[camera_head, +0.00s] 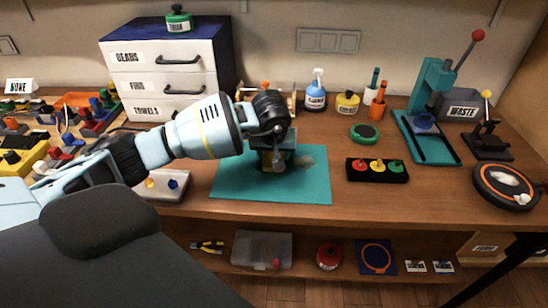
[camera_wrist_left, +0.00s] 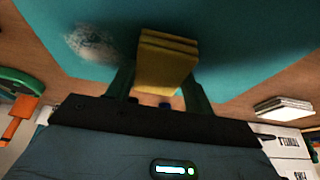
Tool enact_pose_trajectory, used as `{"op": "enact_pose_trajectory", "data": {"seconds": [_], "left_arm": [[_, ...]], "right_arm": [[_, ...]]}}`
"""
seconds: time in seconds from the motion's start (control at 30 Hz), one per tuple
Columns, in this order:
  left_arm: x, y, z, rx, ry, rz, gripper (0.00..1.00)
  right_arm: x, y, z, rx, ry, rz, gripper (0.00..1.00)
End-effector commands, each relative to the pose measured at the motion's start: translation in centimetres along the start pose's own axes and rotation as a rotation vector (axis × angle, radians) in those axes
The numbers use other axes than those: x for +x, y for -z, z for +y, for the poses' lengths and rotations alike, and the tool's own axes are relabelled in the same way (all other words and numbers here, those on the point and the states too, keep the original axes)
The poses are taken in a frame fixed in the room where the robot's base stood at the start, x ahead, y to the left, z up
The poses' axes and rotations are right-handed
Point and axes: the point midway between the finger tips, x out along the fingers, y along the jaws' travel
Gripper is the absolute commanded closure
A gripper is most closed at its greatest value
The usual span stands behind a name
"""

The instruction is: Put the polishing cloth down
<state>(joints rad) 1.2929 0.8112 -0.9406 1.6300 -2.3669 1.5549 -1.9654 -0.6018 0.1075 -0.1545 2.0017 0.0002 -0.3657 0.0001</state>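The polishing cloth is a folded yellow block (camera_wrist_left: 165,60) in the left wrist view. My left gripper (camera_wrist_left: 160,88) is shut on it, with a dark finger at each side. In the head view my left gripper (camera_head: 275,163) points down over the teal mat (camera_head: 240,185), near its middle. The cloth is mostly hidden there by the wrist and fingers. I cannot tell whether the cloth touches the mat. A pale grey smudge (camera_head: 304,160) lies on the mat just right of the gripper. My right gripper is not in view.
A black tray with three coloured knobs (camera_head: 377,170) sits right of the mat. A drawer cabinet (camera_head: 165,75) stands back left. The mat's right and front parts are clear.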

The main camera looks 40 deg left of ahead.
Motion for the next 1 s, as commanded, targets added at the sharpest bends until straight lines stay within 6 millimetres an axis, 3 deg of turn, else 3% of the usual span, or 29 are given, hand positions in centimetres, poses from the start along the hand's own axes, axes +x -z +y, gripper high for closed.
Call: {"op": "enact_pose_trajectory", "data": {"seconds": [0.03, 0.13, 0.53, 0.77, 1.0], "left_arm": [[0.0, 0.0, 0.0, 0.0, 0.0, 0.0, 0.57], [0.0, 0.0, 0.0, 0.0, 0.0, 0.0, 0.7], [-0.6, 0.3, 0.0, -0.001, -0.001, 0.002, 0.7], [-3.5, 1.6, 0.0, 0.0, -0.002, 0.003, 0.7], [-5.7, -3.5, 0.0, 0.006, -0.001, 0.001, 0.7]], "right_arm": [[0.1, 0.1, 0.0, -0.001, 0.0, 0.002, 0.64], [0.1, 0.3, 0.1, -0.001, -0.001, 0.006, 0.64], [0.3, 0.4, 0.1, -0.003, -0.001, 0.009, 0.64], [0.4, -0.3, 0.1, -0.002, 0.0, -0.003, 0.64], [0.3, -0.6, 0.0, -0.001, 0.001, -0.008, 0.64]]}}
